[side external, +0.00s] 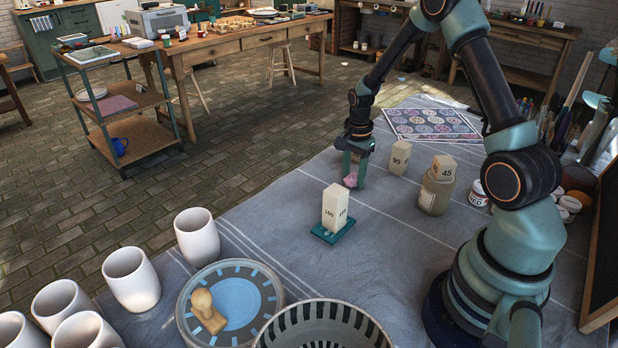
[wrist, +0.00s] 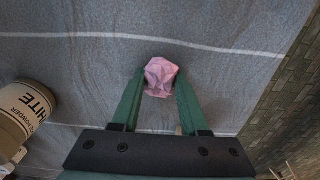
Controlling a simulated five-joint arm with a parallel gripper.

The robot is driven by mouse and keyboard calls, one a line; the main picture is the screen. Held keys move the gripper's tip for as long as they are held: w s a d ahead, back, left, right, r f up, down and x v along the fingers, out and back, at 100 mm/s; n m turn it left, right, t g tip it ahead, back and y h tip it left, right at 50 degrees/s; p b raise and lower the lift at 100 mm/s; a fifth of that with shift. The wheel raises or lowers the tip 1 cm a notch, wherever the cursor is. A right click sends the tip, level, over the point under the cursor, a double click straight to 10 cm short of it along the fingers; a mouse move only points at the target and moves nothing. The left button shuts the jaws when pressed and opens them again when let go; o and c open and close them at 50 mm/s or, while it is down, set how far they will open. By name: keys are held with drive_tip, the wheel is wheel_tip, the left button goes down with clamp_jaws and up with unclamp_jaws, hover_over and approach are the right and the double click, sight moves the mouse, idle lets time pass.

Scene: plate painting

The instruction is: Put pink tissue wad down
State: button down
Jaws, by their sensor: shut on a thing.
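The pink tissue wad (wrist: 161,77) is a small crumpled ball between the green fingertips in the wrist view. It also shows in the side external view (side external: 350,181), low at the tips of my gripper. My gripper (side external: 355,172) points down over the grey-blue cloth on the table's far part and is shut on the wad. In the wrist view, my gripper (wrist: 160,85) has a finger on each side of the wad. The wad is at or close to the cloth; I cannot tell whether it touches.
A block marked 90 (side external: 399,158) stands right of my gripper. A jar (side external: 435,193) with a block marked 45 (side external: 444,168) on it is farther right. A tall block (side external: 335,207) stands on a teal base (side external: 333,230) nearer the camera. A patterned sheet (side external: 432,124) lies behind.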

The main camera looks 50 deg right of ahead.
sight(354, 174)
drive_tip(key=shift+f, duration=0.1)
drive_tip(key=shift+c, duration=2.1)
unclamp_jaws()
wheel_tip(354, 174, up, 12)
drive_tip(key=s+a+r+n+t, duration=0.2)
drive_tip(key=s+a+r+n, duration=0.3)
drive_tip(key=a+n, duration=0.4)
drive_tip(key=s+a+r+n+t, duration=0.3)
drive_tip(key=s+a+r+n, duration=0.2)
drive_tip(key=a+r+n, duration=0.2)
drive_tip(key=shift+a+r+n+t, duration=0.3)
drive_tip(key=shift+a+n, duration=0.7)
drive_tip(key=shift+a, duration=0.1)
drive_tip(key=shift+s, duration=0.1)
